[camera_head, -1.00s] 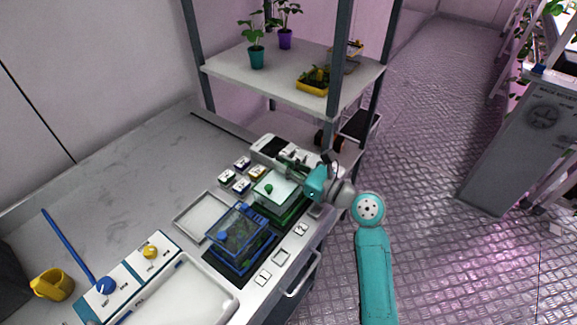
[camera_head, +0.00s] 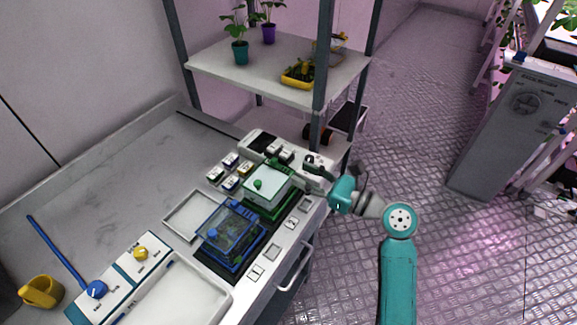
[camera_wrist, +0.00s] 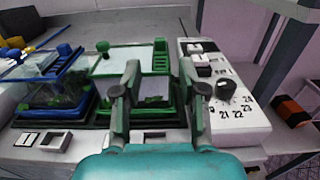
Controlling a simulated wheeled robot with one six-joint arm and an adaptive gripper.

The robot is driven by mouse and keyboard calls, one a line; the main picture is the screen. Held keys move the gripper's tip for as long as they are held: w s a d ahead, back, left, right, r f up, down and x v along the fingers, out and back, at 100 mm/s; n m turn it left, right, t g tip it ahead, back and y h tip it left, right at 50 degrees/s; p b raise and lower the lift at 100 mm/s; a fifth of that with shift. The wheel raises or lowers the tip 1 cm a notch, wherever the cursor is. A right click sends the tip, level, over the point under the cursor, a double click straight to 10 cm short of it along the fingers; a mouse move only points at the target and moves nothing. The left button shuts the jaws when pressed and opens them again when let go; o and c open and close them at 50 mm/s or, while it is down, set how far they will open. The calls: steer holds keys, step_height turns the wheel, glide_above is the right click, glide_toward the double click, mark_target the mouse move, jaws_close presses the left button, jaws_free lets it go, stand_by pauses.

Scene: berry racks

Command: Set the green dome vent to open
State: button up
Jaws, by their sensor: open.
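The green dome (camera_head: 282,203) is a clear-lidded box with green edges on the bench, right of the blue one. Its lid has a green round knob (camera_head: 258,183) and a green ribbed vent piece (camera_head: 273,163) at the far edge. In the wrist view the ribbed vent (camera_wrist: 160,56) stands at the lid's far right, beyond my fingers, and the knob (camera_wrist: 103,46) is at left. My gripper (camera_head: 310,163) is open and empty, to the right of the lid in the head view. In the wrist view my gripper (camera_wrist: 160,72) frames the dome's right part. The vent's setting cannot be told.
A blue dome (camera_head: 230,228) stands left of the green one. A white box with a numbered dial (camera_wrist: 226,90) is close at right in the wrist view. Small labelled blocks (camera_head: 215,174) stand behind. A shelf post (camera_head: 320,95) rises near my gripper.

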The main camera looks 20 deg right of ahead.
steer(key=shift+v, duration=1.4)
steer(key=shift+d, duration=0.1)
